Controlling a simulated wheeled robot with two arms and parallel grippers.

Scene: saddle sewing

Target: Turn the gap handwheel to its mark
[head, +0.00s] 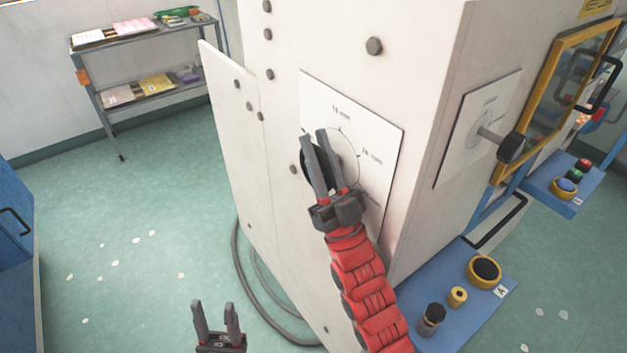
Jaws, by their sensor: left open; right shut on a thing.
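The gap handwheel (307,174) is a dark round part on the white dial plate (375,125) on the machine's pale face. Most of it is hidden behind my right gripper. The plate bears a thin circle with tick marks, one labelled 16 mm at the top and one 24 mm at the right; a lower label is too small to read. My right gripper (317,136), on the red arm, is at the wheel with its fingers pointing up, shut on it. My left gripper (214,305) is open and empty, low in the view, apart from the machine.
A second plate with a dark knob (511,148) is on the machine's right side, beside a yellow-framed window (545,105). A blue panel (465,318) with buttons juts out below. A cable (239,270) lies on the floor. A shelf (150,100) stands back left.

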